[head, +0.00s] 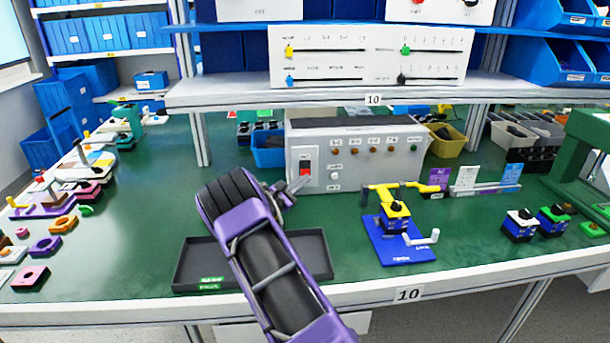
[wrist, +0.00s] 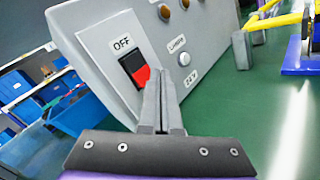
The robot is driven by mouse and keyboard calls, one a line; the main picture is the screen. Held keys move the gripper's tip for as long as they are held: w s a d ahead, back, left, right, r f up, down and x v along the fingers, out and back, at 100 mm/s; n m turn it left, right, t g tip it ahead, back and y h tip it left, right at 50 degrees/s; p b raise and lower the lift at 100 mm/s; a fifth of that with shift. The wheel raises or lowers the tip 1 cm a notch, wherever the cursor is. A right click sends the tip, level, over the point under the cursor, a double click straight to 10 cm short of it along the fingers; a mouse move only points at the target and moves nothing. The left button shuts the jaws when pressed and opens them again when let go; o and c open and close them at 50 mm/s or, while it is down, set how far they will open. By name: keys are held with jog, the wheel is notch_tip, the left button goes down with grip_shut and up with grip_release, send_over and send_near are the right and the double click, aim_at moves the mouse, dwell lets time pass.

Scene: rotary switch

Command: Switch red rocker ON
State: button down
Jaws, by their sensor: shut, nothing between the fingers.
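The red rocker (head: 305,169) sits on a white plate at the left end of the front face of a grey control box (head: 410,166). In the wrist view the red rocker (wrist: 140,75) shows a dark upper half and a red lower half, with an "OFF" label above it. My gripper (head: 301,184) is in front of the box, just below and right of the rocker. In the wrist view my gripper (wrist: 160,72) has its fingers together with nothing between them. The fingertips overlap the rocker's lower right edge; I cannot tell whether they touch it.
A white round button (wrist: 184,59) is right of the rocker. A black tray (head: 320,256) lies below my arm. A blue base with a yellow crank device (head: 395,230) stands to the right. A shelf (head: 230,90) spans above the box.

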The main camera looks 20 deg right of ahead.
jog(key=shift+w+f+b, duration=0.1)
jog(key=shift+w+b, duration=0.05)
jog(key=shift+b, duration=0.15)
jog(key=shift+w+d, duration=0.1)
jog(key=shift+w, duration=0.05)
jog(key=shift+w+b, duration=0.1)
jog(key=shift+b, duration=0.2)
jog(key=shift+w+d, duration=0.1)
jog(key=shift+w, duration=0.2)
dwell(0.6)
jog(key=shift+s+a, duration=0.2)
jog(key=shift+s, duration=0.5)
jog(key=shift+s+a+r+p, duration=0.15)
jog(key=shift+s+a+p, duration=0.2)
jog(key=shift+s, duration=0.45)
jog(key=shift+s+a+r+p, duration=0.15)
jog(key=shift+s+p, duration=0.3)
jog(key=shift+s, duration=0.35)
jog(key=shift+s+a+r+p, duration=0.2)
jog(key=shift+s+p, duration=0.2)
jog(key=shift+s, duration=0.4)
